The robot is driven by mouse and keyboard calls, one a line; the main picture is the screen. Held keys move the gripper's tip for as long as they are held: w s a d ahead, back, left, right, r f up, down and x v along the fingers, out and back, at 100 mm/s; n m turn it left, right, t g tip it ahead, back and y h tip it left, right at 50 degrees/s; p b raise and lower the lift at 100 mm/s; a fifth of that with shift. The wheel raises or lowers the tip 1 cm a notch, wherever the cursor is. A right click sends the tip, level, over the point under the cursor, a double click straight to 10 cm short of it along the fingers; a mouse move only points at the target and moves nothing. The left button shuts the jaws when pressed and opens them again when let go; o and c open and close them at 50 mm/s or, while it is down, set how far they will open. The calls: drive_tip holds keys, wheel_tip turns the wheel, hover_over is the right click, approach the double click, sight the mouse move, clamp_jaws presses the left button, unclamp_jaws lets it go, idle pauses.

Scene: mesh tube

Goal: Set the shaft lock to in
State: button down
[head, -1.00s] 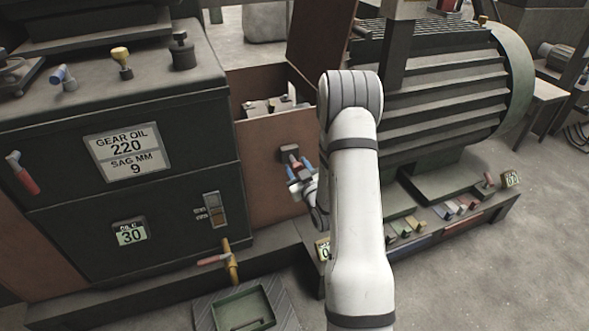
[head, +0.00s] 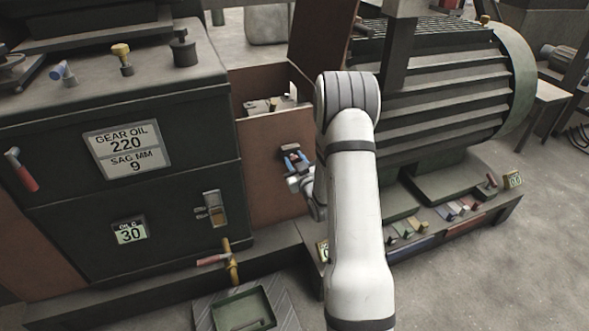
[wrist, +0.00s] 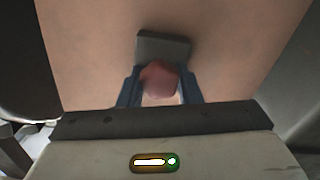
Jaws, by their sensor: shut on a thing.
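A red knob (wrist: 160,76), which I take to be the shaft lock, sticks out of a dark block on the brown panel (head: 268,183). In the head view the dark block (head: 289,146) shows above the fingertips. My gripper (head: 295,161) is shut on the red knob, with a blue finger on either side of it. In the wrist view the gripper (wrist: 160,90) has the knob between its fingers, close against the block (wrist: 163,47). My fingers cover part of the knob, and any in or out marking is not readable.
The dark gear oil cabinet (head: 60,225) stands left of the panel, with a latch (head: 214,208) and a valve handle (head: 230,258). The ribbed motor (head: 440,95) stands right, above a base with several small levers. A green tray (head: 240,310) lies on the floor.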

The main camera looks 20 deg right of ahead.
drive_tip(key=c, duration=1)
unclamp_jaws()
drive_tip(key=shift+w, duration=0.15)
drive_tip(key=shift+c, duration=0.2)
drive_tip(key=s+p, duration=0.1)
drive_tip(key=s, duration=0.6)
drive_tip(key=shift+s+p, duration=0.35)
drive_tip(key=shift+s, duration=0.05)
drive_tip(key=shift+r, duration=0.1)
drive_tip(key=s+a+r+m+g+h+p, duration=0.1)
drive_tip(key=s+a+r+g+p, duration=0.2)
drive_tip(key=r+p, duration=0.7)
drive_tip(key=a+r+g+p, duration=0.2)
drive_tip(key=r+g+p, duration=0.3)
drive_tip(key=r, duration=1)
drive_tip(key=s+a+r+m+g+p, duration=0.1)
drive_tip(key=s+a+r+g+p, duration=0.2)
drive_tip(key=s+r+p, duration=0.5)
drive_tip(key=s+a+r+m+g+y+p, duration=0.1)
drive_tip(key=s+a+r+g+p, duration=0.3)
drive_tip(key=s+r, duration=1)
drive_tip(key=s+a+p, duration=0.2)
drive_tip(key=s+p, duration=0.1)
drive_tip(key=shift+p, duration=0.35)
